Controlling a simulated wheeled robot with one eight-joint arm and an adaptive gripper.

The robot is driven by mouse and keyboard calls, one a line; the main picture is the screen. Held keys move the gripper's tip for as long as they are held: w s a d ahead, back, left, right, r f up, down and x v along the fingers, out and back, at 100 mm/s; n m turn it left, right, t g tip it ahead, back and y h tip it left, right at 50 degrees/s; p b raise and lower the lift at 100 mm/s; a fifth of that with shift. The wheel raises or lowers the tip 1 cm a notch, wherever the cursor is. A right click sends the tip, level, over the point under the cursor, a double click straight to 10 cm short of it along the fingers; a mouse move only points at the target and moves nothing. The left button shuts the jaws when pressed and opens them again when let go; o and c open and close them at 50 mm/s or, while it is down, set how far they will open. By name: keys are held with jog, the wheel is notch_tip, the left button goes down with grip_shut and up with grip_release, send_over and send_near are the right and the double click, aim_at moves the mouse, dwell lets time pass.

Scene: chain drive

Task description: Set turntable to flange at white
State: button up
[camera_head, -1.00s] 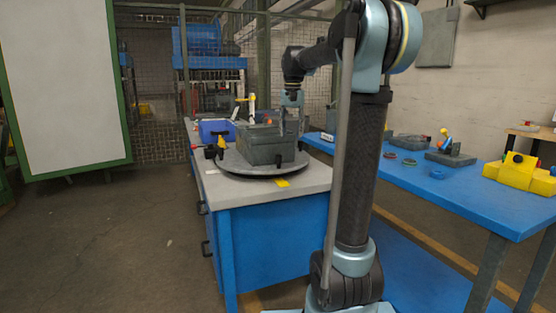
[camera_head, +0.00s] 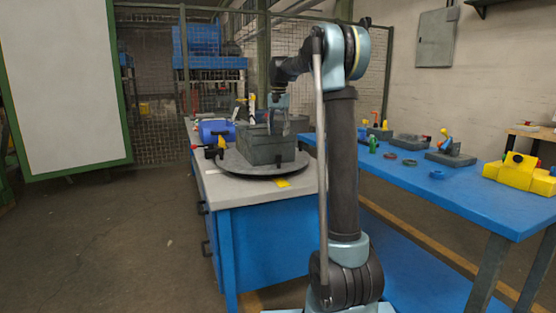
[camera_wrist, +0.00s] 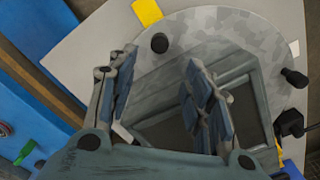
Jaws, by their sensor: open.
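The turntable (camera_head: 235,168) is a round grey plate on the light-topped bench, also in the wrist view (camera_wrist: 205,30). A grey rectangular housing (camera_head: 265,151) sits on it, with its open recessed top in the wrist view (camera_wrist: 235,92). Black knobs (camera_wrist: 159,43) (camera_wrist: 293,77) stand near the rim. A yellow tag (camera_head: 282,183) and a white tag (camera_head: 211,171) lie on the bench beside the plate; the wrist view shows yellow (camera_wrist: 149,11) and white (camera_wrist: 294,48). I cannot tell which part is the flange. My gripper (camera_wrist: 160,62) is open, above the housing, with no visible grasp.
A blue object (camera_head: 215,130) and a yellow-topped piece (camera_head: 221,142) are behind and left of the housing. A blue table (camera_head: 450,190) at right carries yellow blocks (camera_head: 520,172) and small parts. The floor at left is clear.

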aim_at(279, 156)
notch_tip(279, 156, down, 13)
jog(key=shift+r, duration=0.15)
dwell(0.4)
grip_shut()
jog(key=shift+a, duration=0.1)
